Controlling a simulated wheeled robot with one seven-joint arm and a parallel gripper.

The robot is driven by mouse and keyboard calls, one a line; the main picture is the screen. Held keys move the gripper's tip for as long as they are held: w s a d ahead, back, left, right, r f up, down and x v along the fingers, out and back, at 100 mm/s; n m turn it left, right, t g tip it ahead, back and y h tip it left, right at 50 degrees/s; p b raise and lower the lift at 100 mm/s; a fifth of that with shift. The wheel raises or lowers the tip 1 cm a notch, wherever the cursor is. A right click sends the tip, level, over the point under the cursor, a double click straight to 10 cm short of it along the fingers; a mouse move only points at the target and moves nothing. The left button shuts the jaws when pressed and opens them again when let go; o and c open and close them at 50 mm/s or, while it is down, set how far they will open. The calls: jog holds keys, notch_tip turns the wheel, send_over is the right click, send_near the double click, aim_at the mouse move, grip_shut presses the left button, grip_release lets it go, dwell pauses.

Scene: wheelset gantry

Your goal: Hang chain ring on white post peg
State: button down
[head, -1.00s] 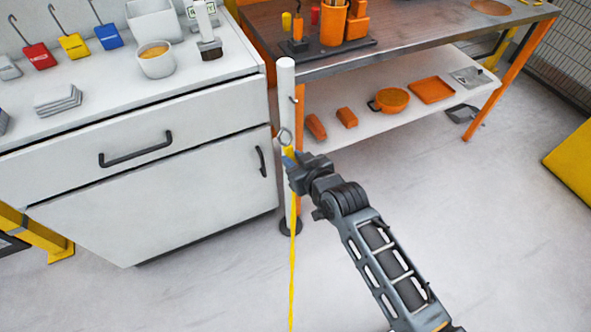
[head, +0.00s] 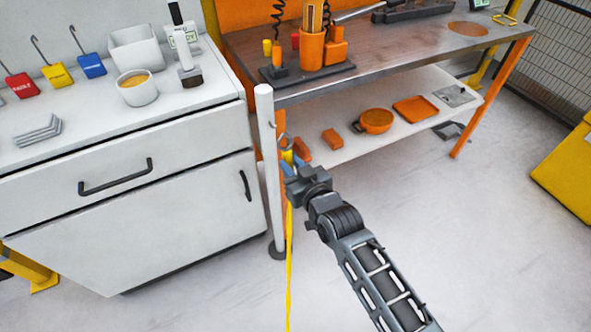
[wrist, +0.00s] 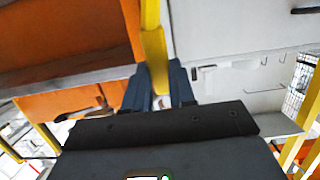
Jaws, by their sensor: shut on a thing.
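The white post (head: 268,180) stands upright between the white cabinet and the workbench. Its small dark peg (head: 273,125) sticks out near the top. My gripper (head: 292,165) is just right of the post, a little below the peg's height, shut on the yellow chain (head: 289,260). The chain hangs straight down from the fingers. In the wrist view the yellow chain's top piece (wrist: 156,62) sits between the blue-grey fingertips. The chain's ring is small and hard to make out at the fingers in the head view. I see no ring around the peg.
The white cabinet (head: 150,210) stands left of the post, with a white bowl (head: 137,88) and coloured tags on top. The workbench (head: 400,55) is behind and right, with a lower shelf (head: 350,140) holding orange items.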

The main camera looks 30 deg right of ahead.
jog(key=shift+r+b+x, duration=0.2)
jog(key=shift+b+x, duration=1.3)
jog(key=shift+x, duration=1.25)
jog(key=w+f+b, duration=0.1)
jog(key=f+b, duration=0.1)
jog(key=shift+w+b, duration=0.3)
jog(key=shift+f, duration=0.15)
jog(key=c, duration=0.9)
grip_release()
jog(key=shift+o, duration=0.2)
